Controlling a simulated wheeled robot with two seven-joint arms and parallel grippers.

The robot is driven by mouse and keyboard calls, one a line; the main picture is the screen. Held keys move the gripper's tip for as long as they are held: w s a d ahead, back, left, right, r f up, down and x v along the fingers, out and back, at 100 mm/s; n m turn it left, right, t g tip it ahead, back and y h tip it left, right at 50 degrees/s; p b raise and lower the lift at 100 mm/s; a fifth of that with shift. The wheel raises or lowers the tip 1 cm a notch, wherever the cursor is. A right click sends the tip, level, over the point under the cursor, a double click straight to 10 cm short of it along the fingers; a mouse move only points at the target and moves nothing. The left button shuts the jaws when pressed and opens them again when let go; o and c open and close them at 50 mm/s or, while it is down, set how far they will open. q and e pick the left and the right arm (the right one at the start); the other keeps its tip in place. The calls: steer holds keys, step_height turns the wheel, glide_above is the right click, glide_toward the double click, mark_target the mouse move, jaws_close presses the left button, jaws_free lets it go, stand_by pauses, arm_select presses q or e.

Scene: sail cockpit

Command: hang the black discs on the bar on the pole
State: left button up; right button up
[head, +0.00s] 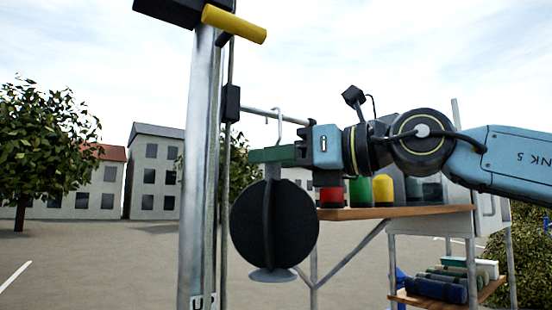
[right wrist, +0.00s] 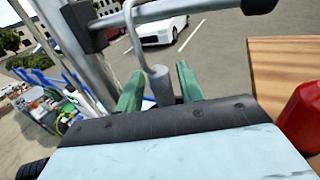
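The black discs (head: 273,224) are crossed into a ball shape with a grey round plate below, and they hang upright beneath my right gripper (head: 277,154). A pale hook (head: 279,118) rises above the fingers to the bar (head: 259,111), which sticks out from the pole (head: 203,165). The hook's top is at the bar; I cannot tell whether it rests on it. In the right wrist view, the green fingers of my right gripper (right wrist: 159,88) stand on both sides of the grey stem (right wrist: 161,86) and look closed on it. My left gripper is not in view.
A wooden shelf (head: 395,212) with red, green and yellow canisters stands just right of the discs, under my right arm. A lower shelf (head: 425,300) holds several rolled items. A yellow handle (head: 234,24) juts from the pole's top. Open paving lies behind.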

steer(key=shift+o, duration=0.6)
steer(key=shift+s+d, duration=0.1)
steer(key=shift+d, duration=0.15)
steer(key=b+v, duration=0.4)
steer(key=v, duration=0.9)
